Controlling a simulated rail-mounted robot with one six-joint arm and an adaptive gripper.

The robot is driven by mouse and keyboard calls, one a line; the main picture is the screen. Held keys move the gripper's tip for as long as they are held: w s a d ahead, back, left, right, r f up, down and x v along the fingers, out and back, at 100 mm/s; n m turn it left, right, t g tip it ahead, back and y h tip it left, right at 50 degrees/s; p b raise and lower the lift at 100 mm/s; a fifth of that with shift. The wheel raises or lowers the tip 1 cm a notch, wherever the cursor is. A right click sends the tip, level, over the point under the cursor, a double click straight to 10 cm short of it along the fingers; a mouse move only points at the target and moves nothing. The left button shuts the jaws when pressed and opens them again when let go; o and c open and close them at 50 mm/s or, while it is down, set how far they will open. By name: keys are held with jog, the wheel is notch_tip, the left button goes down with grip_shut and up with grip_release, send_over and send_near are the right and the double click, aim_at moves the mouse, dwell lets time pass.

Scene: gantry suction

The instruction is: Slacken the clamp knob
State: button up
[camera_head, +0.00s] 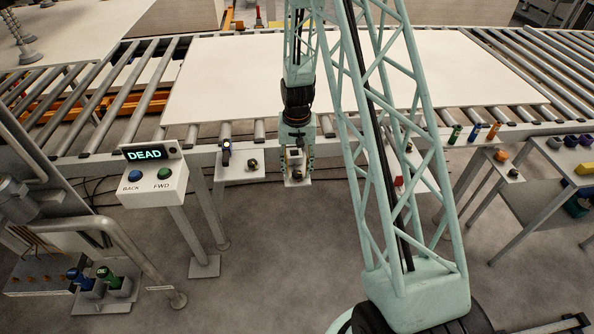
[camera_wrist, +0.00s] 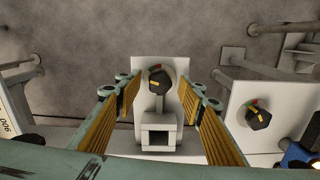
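A dark knob (camera_wrist: 157,82) with a yellow pointer bar and a red and green arc sits on a white plate (camera_wrist: 144,68) in the middle of the wrist view. A pale square block (camera_wrist: 159,131) with a stem stands on the same plate. I take this knob for the clamp knob, but no label is readable. My gripper (camera_wrist: 160,86) is open, its yellow ribbed fingers on either side of the plate, with clear gaps to the knob. In the head view my gripper (camera_head: 296,162) hangs at the conveyor's front edge and mostly hides the knob.
A second dark knob (camera_wrist: 258,116) is on a neighbouring plate, right in the wrist view. A white board (camera_head: 230,80) lies on the rollers. A control post (camera_head: 154,185) reading DEAD has BACK and FWD buttons.

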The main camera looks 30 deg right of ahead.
jog(key=c, duration=0.8)
jog(key=shift+c, duration=0.2)
jog(key=shift+n, duration=0.4)
jog(key=shift+n+b, duration=0.7)
jog(key=shift+n, duration=0.6)
jog(key=shift+n+b, duration=0.45)
jog(key=shift+n, duration=1.15)
jog(key=o, duration=0.8)
